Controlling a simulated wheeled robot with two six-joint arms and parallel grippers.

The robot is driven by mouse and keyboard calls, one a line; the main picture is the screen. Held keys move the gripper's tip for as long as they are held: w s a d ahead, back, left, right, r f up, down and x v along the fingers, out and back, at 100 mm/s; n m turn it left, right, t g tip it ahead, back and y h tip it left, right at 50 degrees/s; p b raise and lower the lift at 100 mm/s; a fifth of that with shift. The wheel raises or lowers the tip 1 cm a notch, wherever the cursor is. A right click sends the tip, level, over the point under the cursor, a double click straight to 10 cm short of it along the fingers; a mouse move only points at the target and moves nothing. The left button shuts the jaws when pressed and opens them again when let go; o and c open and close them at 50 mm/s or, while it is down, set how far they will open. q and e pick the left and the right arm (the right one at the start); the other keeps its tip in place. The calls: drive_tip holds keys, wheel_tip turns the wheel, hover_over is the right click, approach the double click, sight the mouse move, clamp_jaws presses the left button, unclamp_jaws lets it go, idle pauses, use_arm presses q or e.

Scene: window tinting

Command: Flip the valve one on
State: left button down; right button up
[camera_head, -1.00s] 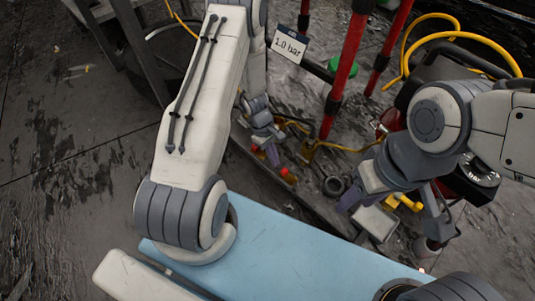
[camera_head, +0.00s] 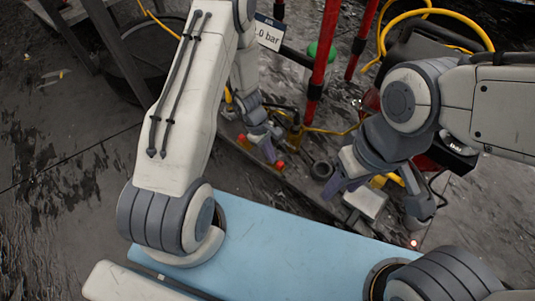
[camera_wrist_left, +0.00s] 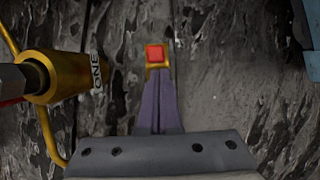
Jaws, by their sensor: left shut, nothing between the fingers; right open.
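The valve body marked ONE (camera_wrist_left: 75,75) is a brass cylinder at the left of the left wrist view. A red square end on a yellow piece (camera_wrist_left: 155,53) is at the tips of my left gripper (camera_wrist_left: 157,82). The gripper's purple fingers are shut with nothing between them; I cannot tell whether they touch that piece. In the head view my left gripper (camera_head: 269,154) is low among the valve parts, between a red knob (camera_head: 241,138) and another red knob (camera_head: 280,166). My right gripper (camera_head: 375,196) is open, at the right.
Red upright pipes (camera_head: 325,50) stand behind the valves. A sign ending in "0 bar" (camera_head: 269,32) hangs at the top. A yellow hose (camera_head: 430,14) loops at the upper right. A light blue surface (camera_head: 290,255) lies in front. A small pale box (camera_head: 366,203) sits near my right gripper.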

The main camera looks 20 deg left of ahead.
use_arm(q)
drive_tip(key=shift+d, duration=0.4)
drive_tip(key=a+p, duration=0.1)
drive_tip(key=w+a+p, duration=0.1)
drive_tip(key=a, duration=0.2)
drive_tip(key=shift+w+a+r+p, duration=0.1)
drive_tip(key=shift+w+r+p, duration=0.2)
drive_tip(key=shift+p, duration=0.1)
drive_tip(key=p+v, duration=0.5)
drive_tip(key=v, duration=0.4)
drive_tip(key=shift+r+p, duration=0.25)
drive_tip(key=shift+p, duration=0.15)
